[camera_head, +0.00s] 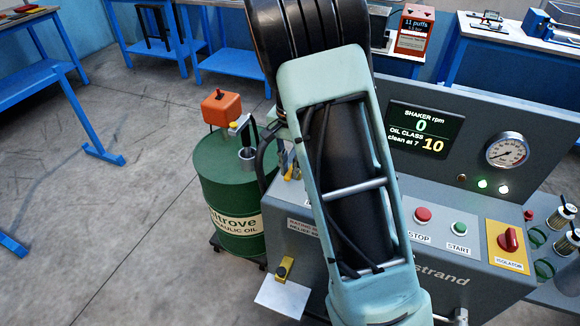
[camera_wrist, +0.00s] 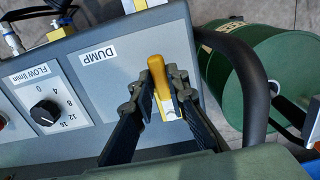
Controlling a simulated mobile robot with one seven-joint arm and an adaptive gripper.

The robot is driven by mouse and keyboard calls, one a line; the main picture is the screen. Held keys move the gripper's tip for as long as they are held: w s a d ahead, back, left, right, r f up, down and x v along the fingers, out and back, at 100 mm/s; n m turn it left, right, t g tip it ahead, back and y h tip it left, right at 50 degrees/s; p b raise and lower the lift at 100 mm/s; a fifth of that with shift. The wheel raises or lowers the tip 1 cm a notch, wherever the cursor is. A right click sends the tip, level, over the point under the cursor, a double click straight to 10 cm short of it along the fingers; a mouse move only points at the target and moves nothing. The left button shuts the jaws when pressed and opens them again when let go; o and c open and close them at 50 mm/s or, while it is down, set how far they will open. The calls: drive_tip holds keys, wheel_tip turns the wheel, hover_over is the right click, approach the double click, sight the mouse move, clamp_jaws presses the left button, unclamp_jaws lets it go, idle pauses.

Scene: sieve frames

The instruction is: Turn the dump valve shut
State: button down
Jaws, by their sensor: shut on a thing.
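The dump valve's yellow lever (camera_wrist: 158,75) shows in the wrist view beside the white DUMP label (camera_wrist: 98,50) on the grey panel (camera_wrist: 120,95). My gripper (camera_wrist: 163,88) has its two dark fingers on either side of the lever and is shut on it. The lever points up in the wrist picture, with its lower end between the fingers. In the head view my arm hides much of the panel's left part, and I cannot make out the gripper there clearly.
A green oil drum (camera_head: 222,180) with an orange box (camera_head: 221,108) on top stands left of the machine. A dark bent hose or rail (camera_wrist: 250,75) runs close beside the valve. A black flow knob (camera_wrist: 45,112) is on the panel. Floor at left is clear.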

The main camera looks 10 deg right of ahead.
drive_tip(key=shift+d, duration=0.1)
drive_tip(key=d+n, duration=0.1)
drive_tip(key=n, duration=0.1)
drive_tip(key=s+d+n+b, duration=0.1)
drive_tip(key=n, duration=0.2)
drive_tip(key=shift+d, duration=0.2)
drive_tip(key=d+n, duration=0.1)
drive_tip(key=n, duration=0.1)
drive_tip(key=d+n, duration=0.1)
drive_tip(key=n, duration=0.1)
drive_tip(key=shift+w+d+n+b, duration=0.15)
drive_tip(key=shift+n+b, duration=0.15)
drive_tip(key=shift+b, duration=0.05)
drive_tip(key=d+n, duration=0.1)
drive_tip(key=n, duration=0.1)
drive_tip(key=w+d+n, duration=0.1)
drive_tip(key=n, duration=0.1)
drive_tip(key=shift+d+r+p, duration=0.1)
drive_tip(key=shift+p, duration=0.2)
drive_tip(key=shift+w+d+n+p, duration=0.15)
drive_tip(key=shift+w+d+n, duration=0.1)
drive_tip(key=shift+n, duration=0.5)
drive_tip(key=shift+w+d+n+p, duration=0.2)
drive_tip(key=shift+w+n, duration=0.1)
drive_tip(key=shift+n, duration=0.4)
drive_tip(key=shift+w+d+n+p, duration=0.15)
drive_tip(key=shift+w+d+n, duration=0.1)
drive_tip(key=shift+n, duration=0.5)
drive_tip(key=c, duration=1.9)
unclamp_jaws()
